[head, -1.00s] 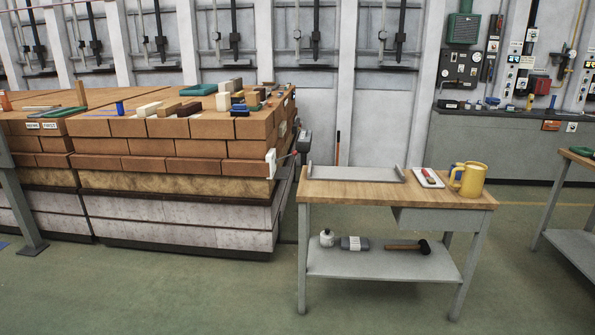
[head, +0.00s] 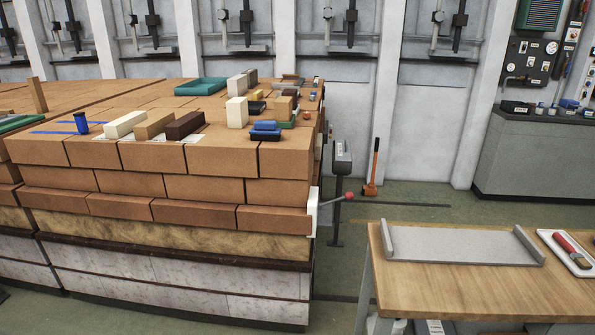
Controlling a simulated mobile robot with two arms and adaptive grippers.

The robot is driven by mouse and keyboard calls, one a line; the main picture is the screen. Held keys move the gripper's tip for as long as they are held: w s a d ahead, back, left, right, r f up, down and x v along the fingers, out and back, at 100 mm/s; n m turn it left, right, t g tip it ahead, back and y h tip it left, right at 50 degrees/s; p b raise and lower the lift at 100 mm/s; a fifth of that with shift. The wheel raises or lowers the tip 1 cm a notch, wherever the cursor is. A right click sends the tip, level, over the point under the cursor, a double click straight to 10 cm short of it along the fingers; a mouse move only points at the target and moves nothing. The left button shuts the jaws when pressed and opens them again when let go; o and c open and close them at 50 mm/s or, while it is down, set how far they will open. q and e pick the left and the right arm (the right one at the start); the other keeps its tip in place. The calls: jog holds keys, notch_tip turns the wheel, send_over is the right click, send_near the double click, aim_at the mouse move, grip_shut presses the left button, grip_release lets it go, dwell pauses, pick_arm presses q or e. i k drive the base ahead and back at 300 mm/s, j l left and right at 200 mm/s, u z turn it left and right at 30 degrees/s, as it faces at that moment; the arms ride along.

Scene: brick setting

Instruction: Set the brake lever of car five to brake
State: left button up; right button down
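A kiln car (head: 170,270) with a pale block base carries a wide stack of orange bricks (head: 155,187). Neither of my grippers is in view.
A grey box on a post (head: 342,165) stands behind the lever. A wooden-topped workbench (head: 480,290) with a grey tray (head: 455,247) stands at right. Floor shows between the car and bench.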

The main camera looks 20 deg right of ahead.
aim_at(348, 195)
jog(key=i+z, duration=0.25)
jog(key=i, duration=0.2)
jog(key=i+z, duration=0.3)
jog(key=i, duration=0.15)
jog(key=i+j+z, duration=0.25)
jog(key=i, duration=0.2)
jog(key=i+j+z, duration=0.1)
jog(key=i+z, duration=0.15)
jog(key=i, duration=0.15)
